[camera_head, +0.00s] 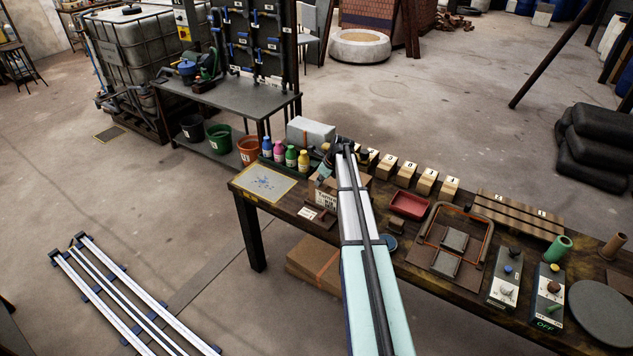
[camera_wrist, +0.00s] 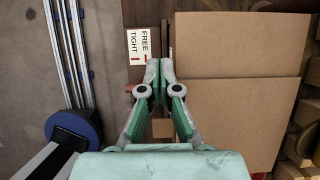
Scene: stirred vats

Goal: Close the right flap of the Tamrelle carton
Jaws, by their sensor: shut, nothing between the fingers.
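A cardboard carton (camera_head: 326,197) with a printed face stands on the workbench, partly hidden by my arm; its print is too small to read. In the wrist view a broad cardboard panel (camera_wrist: 240,45) fills the upper right, and a second panel (camera_wrist: 235,125) lies below it, with a thin edge between them. I cannot tell which panel is the right flap. My gripper (camera_wrist: 160,68) is shut and empty, its fingertips just left of the panels. Whether they touch the cardboard is not clear.
A dark board marked FREE and TIGHT (camera_wrist: 139,45) lies left of the fingertips. Coloured bottles (camera_head: 290,156) and a grey block (camera_head: 310,132) stand behind the carton. Numbered wooden blocks (camera_head: 406,172) and a red tray (camera_head: 408,204) are to the right. Another box (camera_head: 312,262) is under the bench.

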